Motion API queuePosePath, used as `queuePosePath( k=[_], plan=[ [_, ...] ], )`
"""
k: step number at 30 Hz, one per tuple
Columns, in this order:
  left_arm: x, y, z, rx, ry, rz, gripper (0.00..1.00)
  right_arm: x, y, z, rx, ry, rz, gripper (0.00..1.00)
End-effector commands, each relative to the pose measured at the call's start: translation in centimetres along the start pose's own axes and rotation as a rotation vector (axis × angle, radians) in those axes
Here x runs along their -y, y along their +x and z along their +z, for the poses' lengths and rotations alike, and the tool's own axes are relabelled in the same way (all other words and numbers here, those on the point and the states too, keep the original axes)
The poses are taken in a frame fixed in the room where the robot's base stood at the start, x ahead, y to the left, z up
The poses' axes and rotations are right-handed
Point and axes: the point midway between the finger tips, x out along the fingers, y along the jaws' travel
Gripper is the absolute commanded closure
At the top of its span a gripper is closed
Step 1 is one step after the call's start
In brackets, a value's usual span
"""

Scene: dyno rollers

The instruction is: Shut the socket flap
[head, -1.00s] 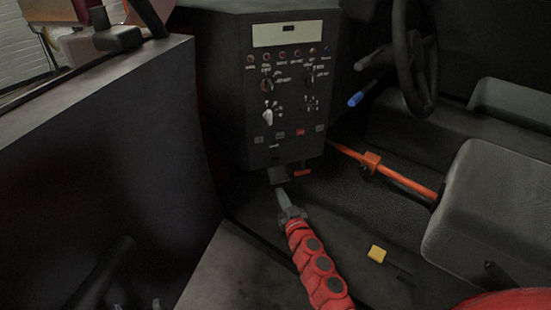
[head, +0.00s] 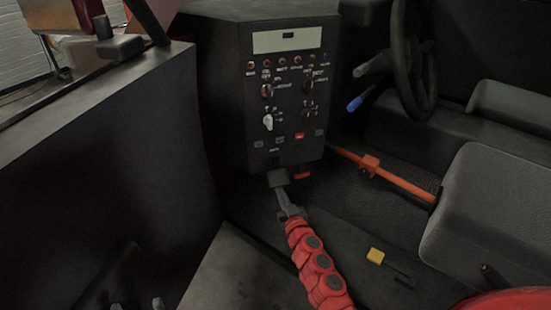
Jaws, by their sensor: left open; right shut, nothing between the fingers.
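A dark control panel box (head: 285,105) stands in the middle of the head view, with knobs and a row of small lamps. A small dark flap (head: 277,178) sticks out at its lower edge; I take it for the socket flap, and it looks open. My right gripper (head: 281,194), on the red arm, is shut and empty just below the flap. Its tip meets the flap in the picture; I cannot tell whether they touch. My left gripper (head: 137,304) shows only as two grey fingertips at the bottom left edge, open and apart from the panel. The socket is not clearly visible.
A red tab (head: 302,175) sits beside the flap. An orange bar (head: 400,181) runs right toward a grey seat (head: 490,215). A steering wheel (head: 412,60) is at upper right. A black wall (head: 110,150) fills the left.

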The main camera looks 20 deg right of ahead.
Motion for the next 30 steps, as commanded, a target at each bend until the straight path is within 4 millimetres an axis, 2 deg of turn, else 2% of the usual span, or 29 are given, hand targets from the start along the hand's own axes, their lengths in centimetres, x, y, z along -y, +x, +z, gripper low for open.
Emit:
queuePosePath(
  k=[3,18,30],
  plan=[
    [0.0,0.8,-0.1,0.0,0.0,0.0,0.31,0.0,0.1,-1.1,-0.005,0.0,-0.001,1.0],
    [0.1,2.9,-0.5,0.0,0.0,0.0,0.31,0.0,0.1,-3.3,-0.006,0.0,-0.001,1.0],
    [0.1,3.0,-0.5,0.0,0.0,0.0,0.31,0.0,0.1,-3.4,-0.004,-0.001,-0.001,1.0]
  ],
)
